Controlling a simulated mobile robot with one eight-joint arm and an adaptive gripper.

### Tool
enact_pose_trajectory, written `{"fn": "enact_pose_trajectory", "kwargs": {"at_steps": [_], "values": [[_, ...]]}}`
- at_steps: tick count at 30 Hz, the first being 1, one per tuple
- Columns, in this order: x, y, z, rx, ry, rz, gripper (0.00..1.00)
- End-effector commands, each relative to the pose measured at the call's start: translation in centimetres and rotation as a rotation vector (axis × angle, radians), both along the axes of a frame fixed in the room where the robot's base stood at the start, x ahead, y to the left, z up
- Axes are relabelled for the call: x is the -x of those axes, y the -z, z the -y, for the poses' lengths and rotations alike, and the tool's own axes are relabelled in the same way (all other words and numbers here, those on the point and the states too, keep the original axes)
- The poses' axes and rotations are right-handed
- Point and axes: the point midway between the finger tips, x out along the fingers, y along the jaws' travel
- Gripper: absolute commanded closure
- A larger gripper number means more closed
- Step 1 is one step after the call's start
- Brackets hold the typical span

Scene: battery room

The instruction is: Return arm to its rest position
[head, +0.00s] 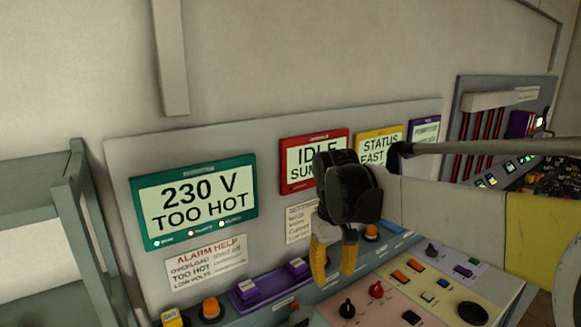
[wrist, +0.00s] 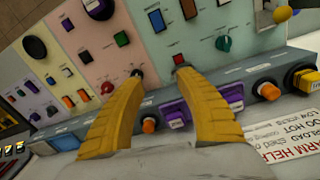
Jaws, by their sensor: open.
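My gripper (head: 334,262) is black with yellow fingers and hangs in front of the control panel in the head view. In the wrist view my gripper (wrist: 160,85) has its two yellow fingers spread apart with nothing between them. My arm reaches in from the right of the head view and covers part of the panel. The fingertips appear over the lower part of the console (head: 385,312); I cannot tell whether they touch it.
A green screen (head: 195,203) reads "230 V TOO HOT". A red screen (head: 300,178) and a yellow screen (head: 378,146) are partly covered by my gripper and arm. Knobs, buttons and purple switches (head: 247,290) crowd the console. A grey shelf (head: 75,215) stands at the left.

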Motion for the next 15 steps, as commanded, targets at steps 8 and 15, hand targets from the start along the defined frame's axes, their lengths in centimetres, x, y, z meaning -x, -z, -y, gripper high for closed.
{"fn": "enact_pose_trajectory", "kwargs": {"at_steps": [8,15], "values": [[9.1,0.2,5.4,-0.078,0.160,0.255,0.58],[15.8,3.6,8.3,-0.140,0.288,0.464,0.58]]}}
